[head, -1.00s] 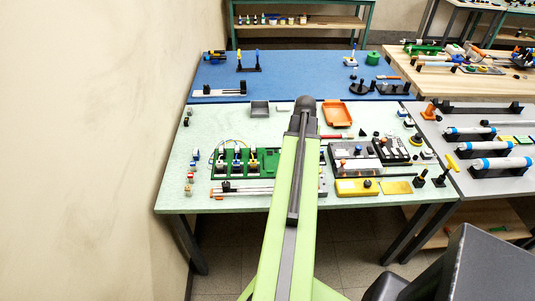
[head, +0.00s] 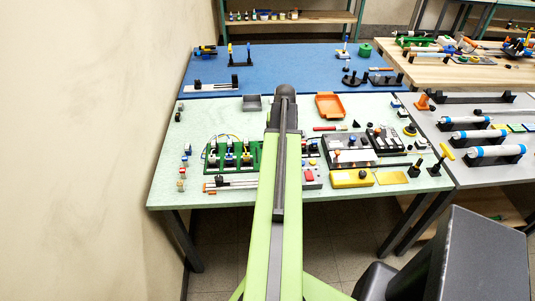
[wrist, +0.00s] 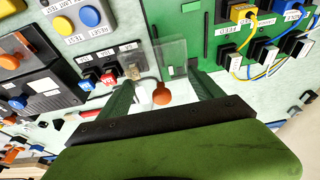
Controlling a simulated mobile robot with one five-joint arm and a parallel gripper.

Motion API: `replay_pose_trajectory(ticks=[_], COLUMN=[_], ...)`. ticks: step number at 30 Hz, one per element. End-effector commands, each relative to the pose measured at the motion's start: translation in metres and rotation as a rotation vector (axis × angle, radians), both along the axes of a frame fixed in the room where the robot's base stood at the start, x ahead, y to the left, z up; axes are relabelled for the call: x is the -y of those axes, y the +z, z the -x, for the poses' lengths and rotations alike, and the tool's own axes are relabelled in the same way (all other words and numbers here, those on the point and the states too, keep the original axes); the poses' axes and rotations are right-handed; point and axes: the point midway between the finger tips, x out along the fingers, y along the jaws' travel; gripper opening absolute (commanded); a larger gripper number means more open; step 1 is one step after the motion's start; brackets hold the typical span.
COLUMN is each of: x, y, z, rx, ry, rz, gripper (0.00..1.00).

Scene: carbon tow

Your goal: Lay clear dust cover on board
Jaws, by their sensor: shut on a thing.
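The clear dust cover (wrist: 172,58) shows in the wrist view as a see-through pane with an orange knob (wrist: 162,95) at its lower edge. My gripper (wrist: 163,92) is shut on the cover, with the knob between its two green fingers. The green board (wrist: 182,20) lies beyond the pane, which overlaps the board's left edge in the picture; I cannot tell whether they touch. In the head view the board (head: 213,158), with blocks and wires, lies on the pale green table, partly hidden by my arm. My gripper and the cover are hidden there.
A grey panel with push buttons (wrist: 89,16) and plugs lies left of the cover in the wrist view. In the head view, a yellow box (head: 350,179), an orange tray (head: 330,105) and black trays stand right of my arm. A wall borders the left.

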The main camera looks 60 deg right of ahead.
Motion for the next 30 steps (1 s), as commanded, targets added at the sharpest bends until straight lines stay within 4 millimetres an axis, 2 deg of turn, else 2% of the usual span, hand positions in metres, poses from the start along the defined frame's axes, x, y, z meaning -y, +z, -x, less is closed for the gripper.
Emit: replay_pose_trajectory(ticks=[1, 4, 8, 14, 21, 30], x=[-0.006, -0.015, -0.022, -0.023, -0.023, -0.023], y=[-0.017, -0.028, -0.033, -0.036, -0.075, -0.073], z=[-0.013, -0.032, -0.045, -0.046, -0.046, -0.046], rx=[-0.001, -0.001, -0.001, 0.0, 0.0, -0.001], ry=[0.004, 0.002, -0.001, -0.003, -0.003, -0.004], rz=[0.001, 0.001, 0.0, 0.0, 0.0, 0.0], gripper=[0.36, 0.36, 0.36, 0.36, 0.36, 0.36])
